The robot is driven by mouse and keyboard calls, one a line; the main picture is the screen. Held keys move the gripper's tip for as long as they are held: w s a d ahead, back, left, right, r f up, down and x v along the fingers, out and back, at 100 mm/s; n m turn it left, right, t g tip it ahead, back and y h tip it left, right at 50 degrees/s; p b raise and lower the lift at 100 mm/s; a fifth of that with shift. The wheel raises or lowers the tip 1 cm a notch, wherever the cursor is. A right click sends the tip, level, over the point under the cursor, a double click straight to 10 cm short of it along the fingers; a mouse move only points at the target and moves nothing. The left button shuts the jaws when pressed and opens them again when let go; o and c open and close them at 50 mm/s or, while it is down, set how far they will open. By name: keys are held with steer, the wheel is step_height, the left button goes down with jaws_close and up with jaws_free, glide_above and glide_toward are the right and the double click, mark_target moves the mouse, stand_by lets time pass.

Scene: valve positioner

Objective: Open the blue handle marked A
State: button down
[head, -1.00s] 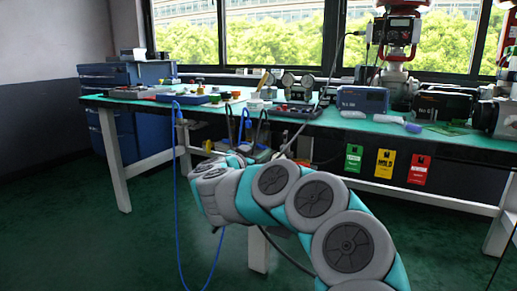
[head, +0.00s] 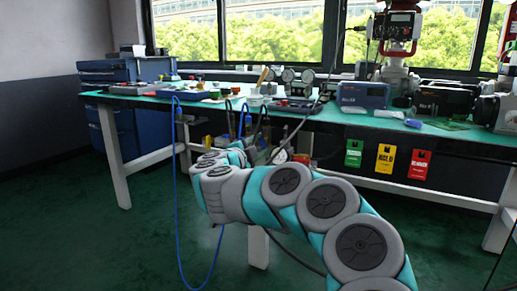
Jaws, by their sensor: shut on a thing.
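My arm (head: 285,180) reaches from the lower right toward the area below the front edge of the workbench (head: 150,99). Its far links (head: 223,160) bend away from me, and my gripper is hidden behind them, so its jaws and whatever is between them do not show. I cannot make out a blue handle marked A. Small fittings and a round gauge-like part (head: 281,156) show just beyond my arm, partly covered by it.
A blue hose (head: 175,185) hangs from the bench to the floor, left of my arm. Green, yellow and red tags (head: 354,153) hang on the bench front. Trays and gauges (head: 289,77) stand on top. A white bench leg (head: 258,248) is below my arm. The floor at left is clear.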

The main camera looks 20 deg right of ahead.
steer(key=shift+m+b, duration=0.8)
steer(key=shift+m, duration=1.4)
steer(key=c, duration=0.6)
jaws_free()
steer(key=shift+s, duration=0.1)
steer(key=p+v, duration=0.1)
steer(key=v, duration=0.6)
steer(key=shift+s+a, duration=0.2)
steer(key=shift+a, duration=0.1)
